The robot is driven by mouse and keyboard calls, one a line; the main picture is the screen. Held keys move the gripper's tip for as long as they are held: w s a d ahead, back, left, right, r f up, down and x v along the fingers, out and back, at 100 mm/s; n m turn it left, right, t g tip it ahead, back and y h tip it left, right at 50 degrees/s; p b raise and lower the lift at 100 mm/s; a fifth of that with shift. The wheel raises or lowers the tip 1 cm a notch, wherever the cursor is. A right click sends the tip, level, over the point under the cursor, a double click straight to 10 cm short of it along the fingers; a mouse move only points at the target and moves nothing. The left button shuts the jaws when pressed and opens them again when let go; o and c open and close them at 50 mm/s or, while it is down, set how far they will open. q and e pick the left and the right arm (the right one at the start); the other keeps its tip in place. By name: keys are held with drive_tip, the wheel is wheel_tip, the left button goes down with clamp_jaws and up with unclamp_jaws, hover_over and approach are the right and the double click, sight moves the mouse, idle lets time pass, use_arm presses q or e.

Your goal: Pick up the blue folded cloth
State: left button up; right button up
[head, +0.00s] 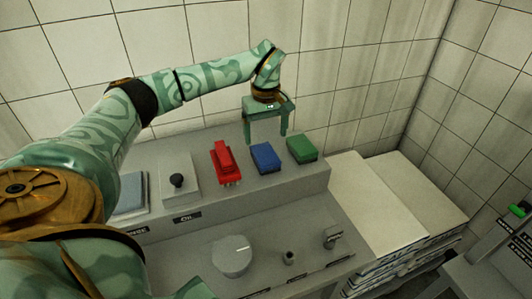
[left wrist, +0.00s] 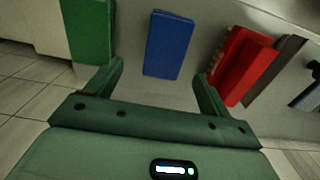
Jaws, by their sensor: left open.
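The blue folded cloth (head: 265,159) lies flat on the raised grey ledge, between a red brush-like item and a green folded item. In the left wrist view the blue cloth (left wrist: 168,45) shows just beyond the fingertips, roughly between them. My left gripper (head: 268,137) is open and empty, pointing down just behind and above the blue cloth. Its two fingers (left wrist: 160,72) also show apart in the left wrist view, with nothing between them. My right gripper is not in view.
The red brush (head: 224,162) stands close on the left of the cloth and the green folded item (head: 302,149) close on its right. A black-knobbed box (head: 179,190) sits further left. White stacked slabs (head: 385,205) are at right. A tiled wall rises behind.

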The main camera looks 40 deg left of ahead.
sight(263, 151)
use_arm(q)
drive_tip(key=shift+f, duration=0.9)
drive_tip(key=f, duration=0.1)
drive_tip(key=f+b, duration=0.1)
drive_tip(key=f, duration=0.3)
drive_tip(key=shift+s+a+f+b, duration=0.1)
drive_tip(key=shift+s+a+b, duration=0.15)
drive_tip(key=shift+b, duration=0.1)
drive_tip(key=c, duration=1.1)
drive_tip(key=shift+o, duration=0.2)
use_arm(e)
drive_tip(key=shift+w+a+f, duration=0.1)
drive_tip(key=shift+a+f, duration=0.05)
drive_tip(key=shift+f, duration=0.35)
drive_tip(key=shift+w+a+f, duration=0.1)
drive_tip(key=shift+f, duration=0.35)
